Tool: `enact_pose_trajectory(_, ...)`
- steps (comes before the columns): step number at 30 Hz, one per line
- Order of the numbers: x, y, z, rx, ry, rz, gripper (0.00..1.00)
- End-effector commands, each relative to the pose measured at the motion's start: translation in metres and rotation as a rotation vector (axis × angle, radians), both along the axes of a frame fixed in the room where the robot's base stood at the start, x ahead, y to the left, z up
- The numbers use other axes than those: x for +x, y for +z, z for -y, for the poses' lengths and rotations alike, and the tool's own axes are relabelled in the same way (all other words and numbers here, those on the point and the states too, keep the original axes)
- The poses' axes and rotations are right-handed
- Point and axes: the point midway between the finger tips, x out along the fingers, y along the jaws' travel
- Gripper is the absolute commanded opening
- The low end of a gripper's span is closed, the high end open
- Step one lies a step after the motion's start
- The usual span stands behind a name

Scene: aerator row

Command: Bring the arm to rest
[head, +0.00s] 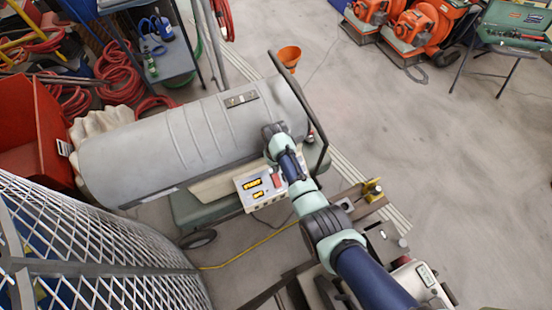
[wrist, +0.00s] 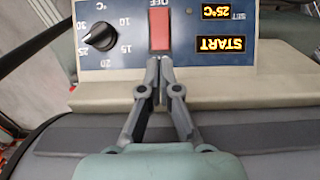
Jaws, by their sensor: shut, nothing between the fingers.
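My gripper (wrist: 159,68) is shut and empty in the wrist view. Its fingertips overlap the picture's lower edge of a red switch (wrist: 160,30); I cannot tell whether they touch it. A black dial (wrist: 100,37) with temperature marks and two lit displays, START (wrist: 222,44) and 25°C (wrist: 224,13), flank the switch. In the head view my arm reaches over the grey heater (head: 165,145), and the panel (head: 258,204) shows beside it. The fingers are hidden there.
A metal mesh cage (head: 105,255) stands at lower left and a red bin (head: 35,130) at far left. A yellow cable (head: 245,250) lies on the floor. An orange funnel (head: 289,54) is behind the heater. Open floor (head: 440,140) lies to the right.

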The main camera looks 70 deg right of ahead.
Motion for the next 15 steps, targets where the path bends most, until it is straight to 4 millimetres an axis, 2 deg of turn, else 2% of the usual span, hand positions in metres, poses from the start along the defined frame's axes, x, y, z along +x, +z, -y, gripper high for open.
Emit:
enact_pose_trajectory(12, 0.001, 0.001, -0.001, -0.001, 0.002, 0.001, 0.0)
enact_pose_trajectory(14, 0.011, 0.01, -0.005, -0.019, 0.021, 0.017, 0.0)
enact_pose_trajectory(15, 0.022, 0.02, -0.01, -0.04, 0.042, 0.037, 0.0)
